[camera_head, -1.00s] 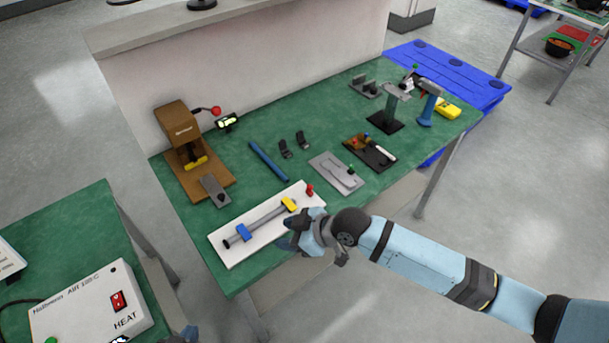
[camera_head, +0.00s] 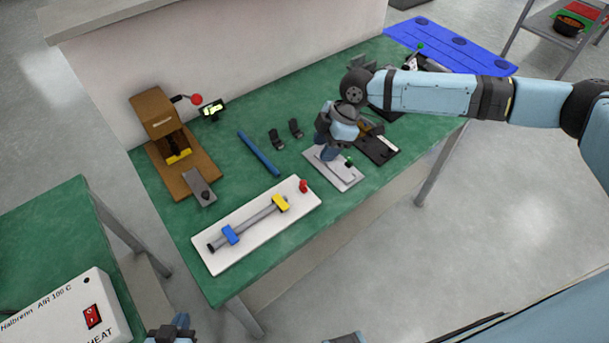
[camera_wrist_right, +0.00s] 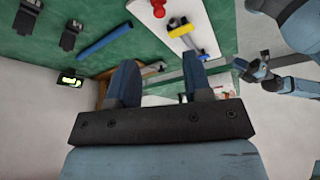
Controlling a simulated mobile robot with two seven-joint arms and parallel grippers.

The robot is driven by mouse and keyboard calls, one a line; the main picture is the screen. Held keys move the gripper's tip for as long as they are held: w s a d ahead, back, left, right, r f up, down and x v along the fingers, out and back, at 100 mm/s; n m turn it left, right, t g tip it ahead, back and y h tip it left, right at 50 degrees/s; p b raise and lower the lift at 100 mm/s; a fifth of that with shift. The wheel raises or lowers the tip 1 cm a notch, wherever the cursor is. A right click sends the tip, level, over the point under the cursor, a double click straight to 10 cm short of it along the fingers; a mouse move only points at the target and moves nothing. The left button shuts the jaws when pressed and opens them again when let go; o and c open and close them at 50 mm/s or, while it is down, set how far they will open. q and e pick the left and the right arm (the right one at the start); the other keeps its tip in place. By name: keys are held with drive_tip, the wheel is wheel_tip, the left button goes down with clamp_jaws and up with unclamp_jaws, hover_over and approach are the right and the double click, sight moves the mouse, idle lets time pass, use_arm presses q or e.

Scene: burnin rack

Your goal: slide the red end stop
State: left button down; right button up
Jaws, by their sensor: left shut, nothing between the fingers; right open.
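The red end stop (camera_head: 303,186) stands near the right end of a white board (camera_head: 240,252). It also shows at the top of the right wrist view (camera_wrist_right: 158,8). A grey rod (camera_head: 252,222) on the board carries a blue block (camera_head: 230,235) and a yellow block (camera_head: 280,203). My right gripper (camera_head: 325,154) is over the light grey plate, above and right of the end stop in the head view. In the right wrist view its fingers (camera_wrist_right: 160,78) are apart with nothing held. My left gripper (camera_head: 172,331) is shut and empty at the bottom edge, away from the board.
The grey plate (camera_head: 347,180) and a dark fixture (camera_head: 378,150) lie by my right gripper. A blue bar (camera_head: 258,153), two black clips (camera_head: 276,139) and a brown press (camera_head: 165,125) stand further back. Green table top is clear around the board.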

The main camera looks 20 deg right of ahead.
sight(303, 181)
drive_tip(key=x, duration=1.2)
drive_tip(key=shift+a+f+p, duration=0.1)
drive_tip(key=shift+p, duration=0.2)
